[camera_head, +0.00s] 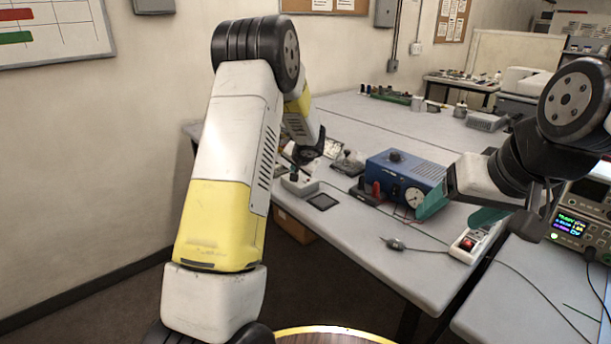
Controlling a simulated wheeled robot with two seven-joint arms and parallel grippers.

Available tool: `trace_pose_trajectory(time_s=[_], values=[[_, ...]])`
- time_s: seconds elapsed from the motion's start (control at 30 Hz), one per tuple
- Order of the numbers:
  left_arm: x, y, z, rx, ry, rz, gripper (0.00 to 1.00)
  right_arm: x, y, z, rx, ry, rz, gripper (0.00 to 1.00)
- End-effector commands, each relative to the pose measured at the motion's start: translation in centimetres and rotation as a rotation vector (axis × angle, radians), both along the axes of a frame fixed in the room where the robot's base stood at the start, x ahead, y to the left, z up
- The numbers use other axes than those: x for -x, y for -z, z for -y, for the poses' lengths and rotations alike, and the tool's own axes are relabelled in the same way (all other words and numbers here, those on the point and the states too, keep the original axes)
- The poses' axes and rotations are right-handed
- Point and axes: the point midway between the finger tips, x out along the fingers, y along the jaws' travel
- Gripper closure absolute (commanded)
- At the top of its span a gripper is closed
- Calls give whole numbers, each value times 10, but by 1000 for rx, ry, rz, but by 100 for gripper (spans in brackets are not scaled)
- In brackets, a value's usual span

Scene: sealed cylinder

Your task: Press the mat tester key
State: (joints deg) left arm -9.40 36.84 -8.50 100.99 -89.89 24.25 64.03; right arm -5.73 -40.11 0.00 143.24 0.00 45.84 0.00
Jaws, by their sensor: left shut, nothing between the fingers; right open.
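A small pale box (300,187) with a dark knob or key on top stands near the left edge of the table; it looks like the mat tester, but I cannot read any label. A small dark square pad (322,202) lies just right of it. My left gripper (292,170) is at or just above the box, shut and empty; my own forearm partly hides it, so I cannot tell whether it touches the key. My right gripper (460,209) has teal fingers, is open and empty, and hangs above the table at the right.
A blue instrument (404,172) with a dial and red and black posts stands mid-table. A power strip (470,244) with a red switch lies at the right edge, with a cable and grey plug (394,243) nearby. A meter with a lit screen (570,228) stands far right.

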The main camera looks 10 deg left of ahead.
Motion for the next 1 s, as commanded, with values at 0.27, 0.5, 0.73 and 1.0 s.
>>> trace_pose_trajectory(time_s=[0.27, 0.5, 0.73, 1.0], values=[[0, 5, 0, 1, 1, 0, 100, 0, 0, 0, 0, 0, 0, 28], [0, 5, 0, 1, 0, -1, 100, 0, 0, 0, 0, 0, 0, 28], [0, 8, 0, 0, 1, -2, 100, 0, 0, 0, 0, 0, 0, 28], [0, 11, 0, 1, 0, -1, 100, 0, 0, 0, 0, 0, 0, 28]])
